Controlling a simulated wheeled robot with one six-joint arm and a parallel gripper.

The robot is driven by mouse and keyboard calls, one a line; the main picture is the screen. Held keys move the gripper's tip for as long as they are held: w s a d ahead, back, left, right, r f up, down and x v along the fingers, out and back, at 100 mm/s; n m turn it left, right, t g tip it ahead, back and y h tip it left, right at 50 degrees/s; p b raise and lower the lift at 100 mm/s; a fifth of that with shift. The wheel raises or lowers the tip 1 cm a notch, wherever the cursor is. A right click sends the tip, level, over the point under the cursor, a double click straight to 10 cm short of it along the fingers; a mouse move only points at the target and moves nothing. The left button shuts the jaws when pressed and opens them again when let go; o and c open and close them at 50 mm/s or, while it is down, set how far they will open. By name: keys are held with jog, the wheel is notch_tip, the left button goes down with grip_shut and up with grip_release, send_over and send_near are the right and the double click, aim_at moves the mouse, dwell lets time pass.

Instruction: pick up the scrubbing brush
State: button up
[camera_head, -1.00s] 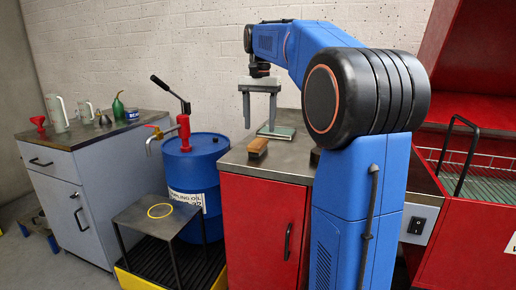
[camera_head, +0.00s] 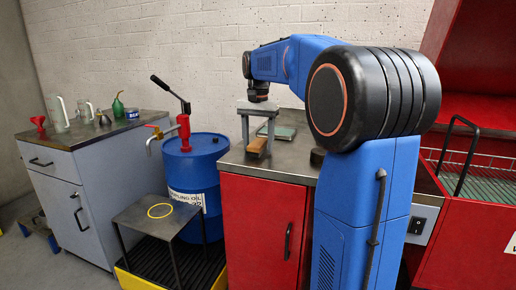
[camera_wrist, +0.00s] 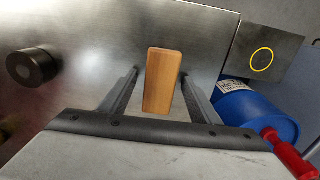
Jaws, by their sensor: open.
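The scrubbing brush (camera_head: 257,145) has a brown wooden back and lies on the metal top of the red cabinet. In the wrist view its wooden back (camera_wrist: 162,80) lies between my two fingers. My gripper (camera_head: 258,146) is open and points down over the brush, with a finger on each side of it. In the wrist view my gripper (camera_wrist: 160,85) shows a gap between each finger and the wood. The bristles are hidden in the wrist view. I cannot tell exactly how far the fingertips are above the metal top.
A grey-green pad (camera_head: 277,132) lies behind the brush. A dark round knob-like object (camera_wrist: 32,67) stands on the metal top (camera_wrist: 100,35). The blue drum (camera_head: 195,165) with a red pump stands left of the cabinet, beside a small table (camera_head: 160,213) with a yellow ring.

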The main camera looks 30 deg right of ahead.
aim_at(258, 142)
jog(key=c, duration=1.2)
jog(key=shift+r, duration=0.1)
notch_tip(258, 142, up, 10)
jog(key=shift+f, duration=0.1)
